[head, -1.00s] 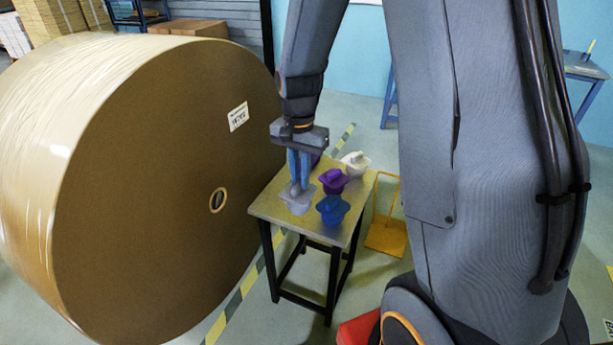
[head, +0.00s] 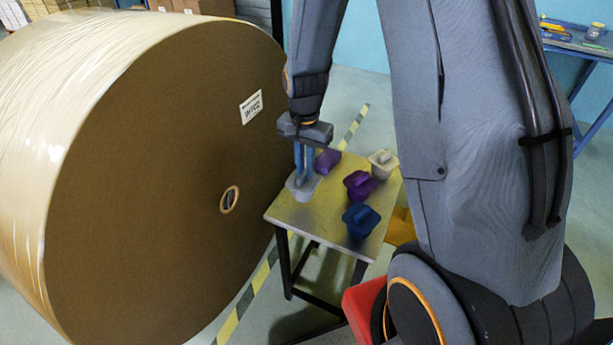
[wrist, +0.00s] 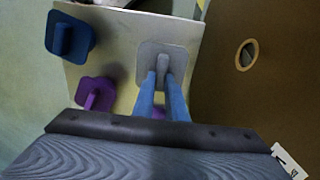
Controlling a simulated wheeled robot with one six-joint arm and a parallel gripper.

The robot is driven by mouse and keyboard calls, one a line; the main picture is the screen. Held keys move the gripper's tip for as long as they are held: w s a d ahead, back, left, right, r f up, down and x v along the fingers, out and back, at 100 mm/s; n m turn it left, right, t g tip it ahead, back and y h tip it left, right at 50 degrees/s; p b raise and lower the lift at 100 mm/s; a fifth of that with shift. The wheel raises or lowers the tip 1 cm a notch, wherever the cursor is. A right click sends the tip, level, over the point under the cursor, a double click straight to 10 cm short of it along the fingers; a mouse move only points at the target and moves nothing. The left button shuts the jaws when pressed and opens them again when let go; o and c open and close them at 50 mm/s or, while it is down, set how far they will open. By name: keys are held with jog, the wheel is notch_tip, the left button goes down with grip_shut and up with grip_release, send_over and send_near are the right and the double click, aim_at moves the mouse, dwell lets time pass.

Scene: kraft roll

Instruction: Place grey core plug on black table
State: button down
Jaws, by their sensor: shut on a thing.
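The grey core plug (head: 302,187) is at the left part of the small table with black legs (head: 318,214), by the kraft roll. My gripper (head: 303,180) points down and is shut on the plug's upright handle. In the wrist view my fingers (wrist: 161,85) pinch the handle of the grey plug (wrist: 150,50). The plug's base is at or just above the tabletop; I cannot tell whether it touches.
Two purple plugs (head: 360,184) (head: 327,161), a blue plug (head: 361,220) and a white plug (head: 383,163) stand on the same table. The large kraft roll (head: 150,190) with its core hole (head: 229,200) stands close on the left. A red object (head: 362,308) lies low in front.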

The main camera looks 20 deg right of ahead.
jog(key=shift+f, duration=1.95)
jog(key=c, duration=1.8)
grip_release()
jog(key=shift+d, duration=0.1)
jog(key=shift+o, duration=0.2)
jog(key=shift+r, duration=0.1)
notch_tip(320, 180, up, 11)
jog(key=shift+f+b, duration=0.1)
jog(key=shift+b, duration=0.4)
jog(key=shift+r, duration=0.35)
jog(key=shift+s+r, duration=0.2)
jog(key=shift+s, duration=0.05)
jog(key=s+a+r+n, duration=0.1)
jog(key=s+r+n, duration=0.1)
jog(key=s+n, duration=0.7)
jog(key=s, duration=0.7)
jog(key=shift+s, duration=0.15)
jog(key=shift+a, duration=0.1)
